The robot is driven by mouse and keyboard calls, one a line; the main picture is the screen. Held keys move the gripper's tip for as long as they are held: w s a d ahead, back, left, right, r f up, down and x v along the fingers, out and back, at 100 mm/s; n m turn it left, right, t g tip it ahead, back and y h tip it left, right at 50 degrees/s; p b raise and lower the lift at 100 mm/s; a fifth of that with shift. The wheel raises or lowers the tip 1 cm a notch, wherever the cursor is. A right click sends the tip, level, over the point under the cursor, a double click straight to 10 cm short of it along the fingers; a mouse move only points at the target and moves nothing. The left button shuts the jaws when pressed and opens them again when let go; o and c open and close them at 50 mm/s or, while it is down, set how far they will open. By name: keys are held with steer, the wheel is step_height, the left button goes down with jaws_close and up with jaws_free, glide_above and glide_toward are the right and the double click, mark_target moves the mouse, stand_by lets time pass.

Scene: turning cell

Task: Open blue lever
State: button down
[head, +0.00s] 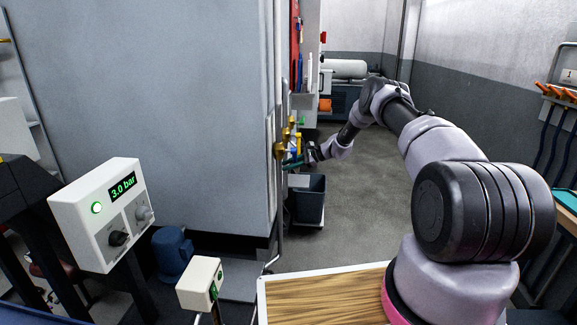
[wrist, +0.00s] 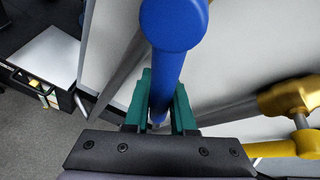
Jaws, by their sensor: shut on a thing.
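The blue lever (wrist: 168,70) runs down the middle of the wrist view, its wide rounded end at the top. My gripper (wrist: 162,106) has its green fingers on both sides of the lever's shaft and is shut on it. The lower end of the lever is hidden between the fingers. In the head view my gripper (head: 295,162) is at the side of the large grey cabinet, by the brass valves (head: 280,150). The blue lever is too small and covered to make out clearly there.
A yellow lever (wrist: 272,149) on a brass valve (wrist: 290,97) is close to the right of my gripper. The grey cabinet (head: 150,100) stands left of the arm. A dark bin (head: 309,200) is below my gripper. Open floor (head: 365,190) lies to the right.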

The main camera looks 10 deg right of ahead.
steer(key=shift+d, duration=0.1)
steer(key=c, duration=0.8)
jaws_free()
steer(key=shift+o, duration=0.2)
steer(key=v, duration=1)
steer(key=shift+d, duration=0.3)
steer(key=shift+s+r, duration=0.1)
